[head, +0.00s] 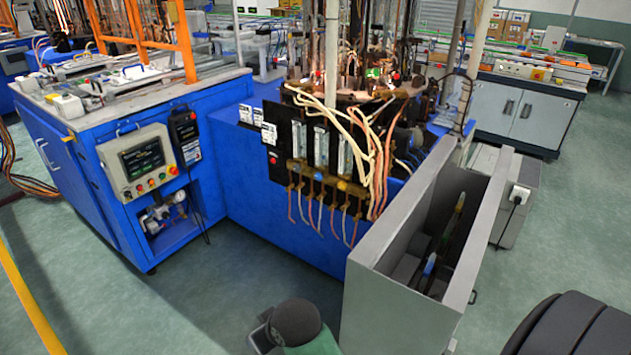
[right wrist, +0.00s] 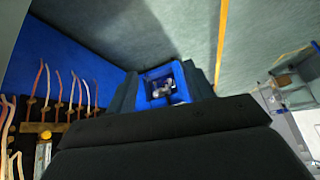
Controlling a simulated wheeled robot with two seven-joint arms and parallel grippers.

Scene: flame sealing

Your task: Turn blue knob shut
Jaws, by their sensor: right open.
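A small blue knob (head: 342,185) sits in the row of brass valves below the glass flow tubes on the black panel (head: 284,172). Thin red and white hoses hang under the valves. My right gripper (right wrist: 180,142) shows as a wide dark body across the bottom of the right wrist view, open, with nothing seen held in it. The valve row and hoses (right wrist: 62,108) are at the left of that view, apart from the gripper; the blue knob cannot be picked out there. My left gripper is not in view.
A grey open-topped box (head: 400,285) stands right of the valves, close to them. A control box (head: 143,160) is on the blue cabinet at left. A niche with fittings (head: 165,215) is below it, also seen in the right wrist view (right wrist: 163,86). Green floor in front is clear.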

